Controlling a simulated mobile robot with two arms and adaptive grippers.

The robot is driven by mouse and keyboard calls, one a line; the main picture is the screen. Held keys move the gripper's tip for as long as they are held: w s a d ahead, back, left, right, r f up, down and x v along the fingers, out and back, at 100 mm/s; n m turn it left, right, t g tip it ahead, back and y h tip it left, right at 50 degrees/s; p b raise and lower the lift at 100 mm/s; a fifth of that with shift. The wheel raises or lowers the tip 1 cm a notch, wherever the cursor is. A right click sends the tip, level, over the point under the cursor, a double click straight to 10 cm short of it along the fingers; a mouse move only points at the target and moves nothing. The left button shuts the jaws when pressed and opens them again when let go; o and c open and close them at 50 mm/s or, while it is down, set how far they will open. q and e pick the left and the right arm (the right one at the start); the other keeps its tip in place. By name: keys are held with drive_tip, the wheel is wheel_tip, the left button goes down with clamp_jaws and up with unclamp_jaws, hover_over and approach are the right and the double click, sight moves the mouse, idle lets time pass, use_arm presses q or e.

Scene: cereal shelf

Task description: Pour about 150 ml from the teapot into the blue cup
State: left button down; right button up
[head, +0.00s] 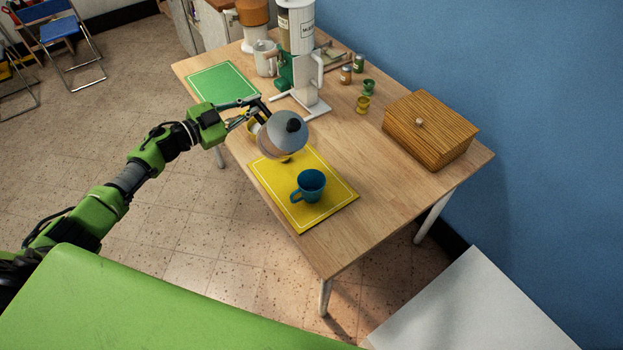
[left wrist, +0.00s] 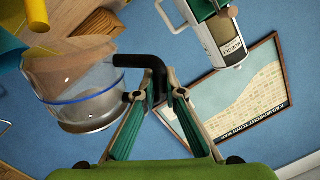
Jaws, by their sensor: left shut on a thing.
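The teapot (head: 283,138) has a glass body, a grey lid and a black knob. It is tilted in the air over the far part of the yellow mat (head: 335,201). My left gripper (head: 258,108) is shut on its black handle; the left wrist view shows the handle between the fingers (left wrist: 162,95) and the glass body (left wrist: 80,85) beside them. The blue cup (head: 313,183) stands upright on the yellow mat, nearer than the teapot and apart from it. I cannot tell whether liquid is flowing. My right gripper is not in view.
A green mat (head: 222,83) lies at the table's far left. A wooden box (head: 431,128) stands to the right. The table's front right is clear.

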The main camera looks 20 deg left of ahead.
sight(259, 103)
use_arm(q)
drive_tip(key=shift+s+d+r+m+p, duration=0.2)
drive_tip(key=shift+d+r+m+p, duration=0.2)
drive_tip(key=shift+d+r, duration=0.15)
idle(0.9)
drive_tip(key=shift+s+d+r+m+y+p, duration=0.4)
drive_tip(key=shift+d+r+m+p, duration=0.15)
drive_tip(key=shift+d+m+p, duration=0.2)
idle(5.8)
